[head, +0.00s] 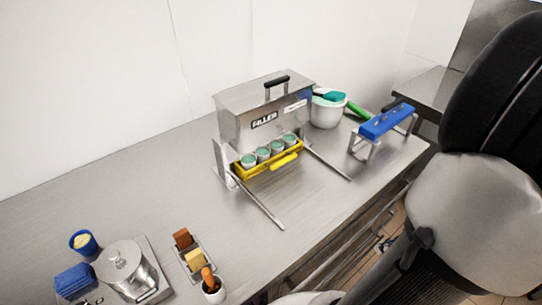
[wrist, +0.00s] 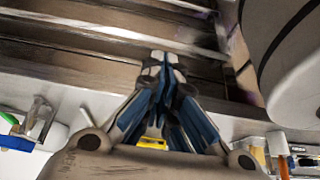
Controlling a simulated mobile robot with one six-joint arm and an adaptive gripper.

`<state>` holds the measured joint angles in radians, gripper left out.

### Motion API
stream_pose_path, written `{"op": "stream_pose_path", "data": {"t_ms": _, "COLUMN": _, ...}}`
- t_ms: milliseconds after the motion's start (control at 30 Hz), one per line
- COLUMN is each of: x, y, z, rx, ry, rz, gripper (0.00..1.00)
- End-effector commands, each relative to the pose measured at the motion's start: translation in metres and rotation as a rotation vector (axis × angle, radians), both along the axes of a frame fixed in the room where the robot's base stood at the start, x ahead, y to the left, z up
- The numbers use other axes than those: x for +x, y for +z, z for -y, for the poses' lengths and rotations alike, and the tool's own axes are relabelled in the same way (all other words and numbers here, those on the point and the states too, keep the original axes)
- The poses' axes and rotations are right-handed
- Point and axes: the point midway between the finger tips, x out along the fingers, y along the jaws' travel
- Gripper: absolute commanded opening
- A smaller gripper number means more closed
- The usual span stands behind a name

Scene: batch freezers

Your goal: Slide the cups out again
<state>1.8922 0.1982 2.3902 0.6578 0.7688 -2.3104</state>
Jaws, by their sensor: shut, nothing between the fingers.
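Several small cups (head: 263,154) with greenish tops stand upright in a row in a yellow carrier (head: 248,173). The carrier is at the front foot of the steel filler box (head: 240,120), between two rails (head: 262,206) that run out toward the front. A yellow handle (head: 285,160) sticks out of the carrier's front. My gripper (wrist: 166,62) shows in the wrist view, its blue-lined fingers shut and empty. A yellow patch (wrist: 152,142), perhaps part of the carrier, shows behind the fingers.
A white bowl (head: 326,115) and a blue-topped stand (head: 387,121) are right of the filler. A lidded steel pot (head: 122,267), a blue cup (head: 84,242) and a rack of blocks (head: 196,261) stand front left. The counter (head: 160,190) between is clear.

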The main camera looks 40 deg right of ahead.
Motion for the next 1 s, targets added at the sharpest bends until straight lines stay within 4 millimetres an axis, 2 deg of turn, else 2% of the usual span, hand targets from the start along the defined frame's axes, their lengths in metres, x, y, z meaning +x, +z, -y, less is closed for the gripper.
{"op": "stream_pose_path", "data": {"t_ms": 1000, "x": -0.015, "y": 0.000, "z": -0.002, "rx": 0.000, "ry": 0.000, "rz": 0.000, "gripper": 0.00}}
